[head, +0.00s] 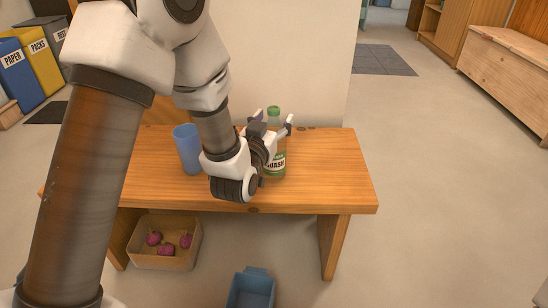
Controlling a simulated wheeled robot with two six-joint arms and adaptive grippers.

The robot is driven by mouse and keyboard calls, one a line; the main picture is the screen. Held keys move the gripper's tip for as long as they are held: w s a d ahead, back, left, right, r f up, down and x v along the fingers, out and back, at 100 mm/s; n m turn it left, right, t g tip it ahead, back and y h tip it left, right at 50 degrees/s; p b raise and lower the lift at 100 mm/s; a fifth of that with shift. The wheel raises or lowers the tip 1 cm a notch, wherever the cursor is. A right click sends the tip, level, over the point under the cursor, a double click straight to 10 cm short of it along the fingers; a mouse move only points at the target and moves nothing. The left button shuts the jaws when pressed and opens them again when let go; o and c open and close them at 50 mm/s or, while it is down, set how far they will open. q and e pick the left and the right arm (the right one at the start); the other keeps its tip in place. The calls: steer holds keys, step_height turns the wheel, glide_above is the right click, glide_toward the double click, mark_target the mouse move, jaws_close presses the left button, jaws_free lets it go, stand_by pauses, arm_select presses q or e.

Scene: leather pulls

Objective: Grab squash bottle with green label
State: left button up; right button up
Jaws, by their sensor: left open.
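The squash bottle (276,163) stands upright on the wooden bench (335,180). It has a green cap, a green label with the letters "UASH" or similar showing, and a partly hidden body. My left gripper (273,122) is open, with one finger on each side of the bottle's upper part. The gripper's body covers the bottle's left side. I cannot tell whether the fingers touch it. My right gripper is not in view.
A blue cup (187,150) stands on the bench left of my gripper. A box (165,258) with several purple items sits under the bench, and a blue bin (251,288) stands in front. A wall is behind the bench. The bench's right end is clear.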

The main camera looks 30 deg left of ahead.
arm_select(q)
steer(key=shift+w+a, duration=0.1)
steer(key=shift+w, duration=0.3)
jaws_close()
